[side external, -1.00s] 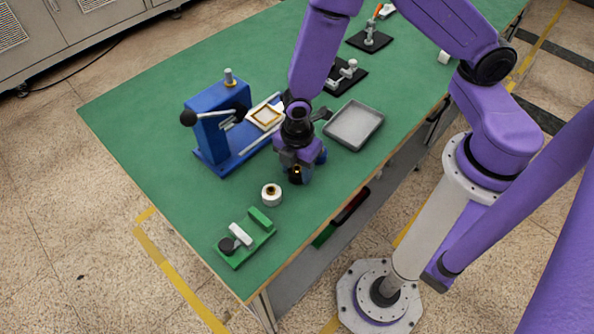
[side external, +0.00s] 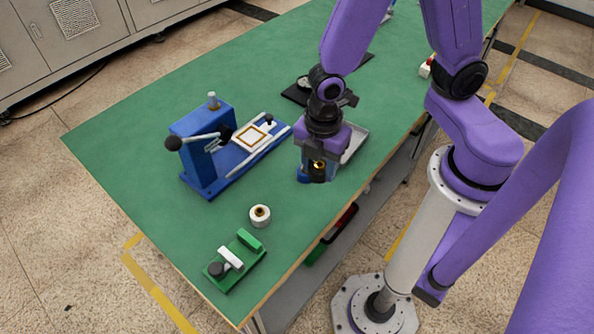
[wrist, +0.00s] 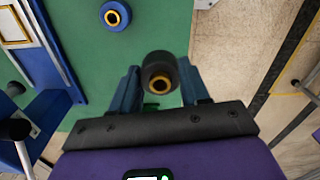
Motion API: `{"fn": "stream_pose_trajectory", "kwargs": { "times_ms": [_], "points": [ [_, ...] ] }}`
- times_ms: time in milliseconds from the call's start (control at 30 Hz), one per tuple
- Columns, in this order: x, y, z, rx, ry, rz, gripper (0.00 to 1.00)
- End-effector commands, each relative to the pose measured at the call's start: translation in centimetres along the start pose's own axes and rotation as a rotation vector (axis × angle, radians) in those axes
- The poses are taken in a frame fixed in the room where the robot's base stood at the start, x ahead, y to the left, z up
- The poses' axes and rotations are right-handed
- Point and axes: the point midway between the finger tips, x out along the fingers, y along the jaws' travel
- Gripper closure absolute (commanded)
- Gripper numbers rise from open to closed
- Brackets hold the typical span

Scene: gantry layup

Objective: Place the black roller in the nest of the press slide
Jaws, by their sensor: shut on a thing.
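My gripper (wrist: 160,92) is shut on the black roller (wrist: 158,66), which has a gold-ringed bore and sits between the blue fingers. In the side external view the black roller (side external: 318,173) is held to the right of the press, over the bench. The blue press (side external: 204,152) stands on the left of the bench with its lever out to the left. Its slide carries a pale plate with a gold-edged square nest (side external: 252,138), which looks empty. The plate also shows at the upper left of the wrist view (wrist: 12,26).
A blue roller (wrist: 115,15) stands on the green bench between press and gripper. A white roller (side external: 260,216) and a green fixture (side external: 236,262) stand near the front. A grey tray (side external: 355,139) is partly hidden behind my gripper. The bench edge (side external: 338,208) is close.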

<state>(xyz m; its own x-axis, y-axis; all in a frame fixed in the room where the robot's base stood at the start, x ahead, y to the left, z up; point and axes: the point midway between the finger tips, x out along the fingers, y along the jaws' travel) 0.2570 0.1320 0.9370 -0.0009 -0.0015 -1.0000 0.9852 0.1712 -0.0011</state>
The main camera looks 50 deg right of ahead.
Motion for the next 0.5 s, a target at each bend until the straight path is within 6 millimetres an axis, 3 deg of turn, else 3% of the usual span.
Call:
{"fn": "stream_pose_trajectory", "kwargs": {
  "times_ms": [233,500],
  "points": [
    [-2.0,-4.3,1.3,-0.004,0.003,0.003,0.9],
    [-2.7,-5.8,1.8,0.001,0.002,0.002,0.9]
  ]
}}
